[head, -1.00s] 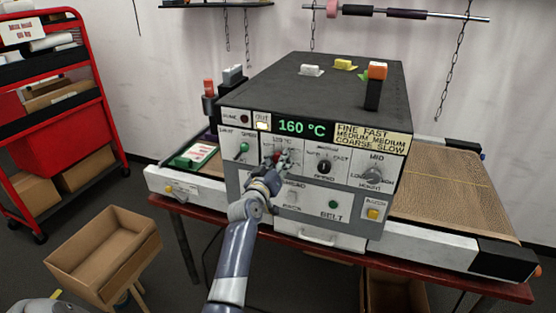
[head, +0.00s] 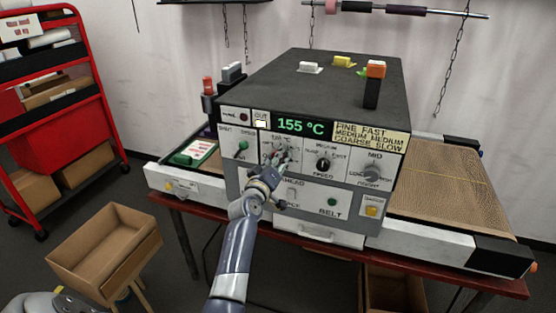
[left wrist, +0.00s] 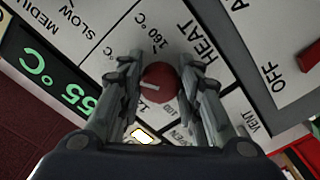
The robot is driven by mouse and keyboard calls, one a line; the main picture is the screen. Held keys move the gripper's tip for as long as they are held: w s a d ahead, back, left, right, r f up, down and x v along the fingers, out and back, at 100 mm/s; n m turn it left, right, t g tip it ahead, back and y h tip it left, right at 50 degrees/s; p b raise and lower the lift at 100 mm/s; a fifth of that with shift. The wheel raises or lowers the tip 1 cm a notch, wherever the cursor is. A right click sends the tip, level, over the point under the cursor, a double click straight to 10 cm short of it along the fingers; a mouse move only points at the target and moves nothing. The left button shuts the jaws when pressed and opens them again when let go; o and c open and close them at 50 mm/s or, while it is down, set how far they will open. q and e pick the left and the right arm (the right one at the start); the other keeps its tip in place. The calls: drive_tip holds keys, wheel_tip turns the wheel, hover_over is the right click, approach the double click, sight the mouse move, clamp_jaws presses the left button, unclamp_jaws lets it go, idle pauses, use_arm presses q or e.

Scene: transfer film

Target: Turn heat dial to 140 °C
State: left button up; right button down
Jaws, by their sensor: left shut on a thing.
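The heat dial (left wrist: 157,84) is a red knob with a white pointer mark, under the printed word HEAT in the left wrist view. My left gripper (left wrist: 159,88) is shut on it, one finger on each side. In the head view my left gripper (head: 279,163) is at the machine's front panel and mostly hides the dial. The green display (head: 301,127) reads 155 °C; part of it also shows in the left wrist view (left wrist: 52,80). My right gripper is not in view.
A black speed knob (head: 323,164) and a grey height knob (head: 372,174) sit right of the dial. A green-tipped lever (head: 242,147) is on its left. A conveyor belt (head: 440,190) extends right. An open cardboard box (head: 105,250) stands at lower left.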

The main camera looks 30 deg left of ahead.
use_arm(q)
drive_tip(key=o, duration=1)
drive_tip(key=shift+o, duration=0.2)
drive_tip(key=shift+s, duration=0.1)
drive_tip(key=v, duration=1.2)
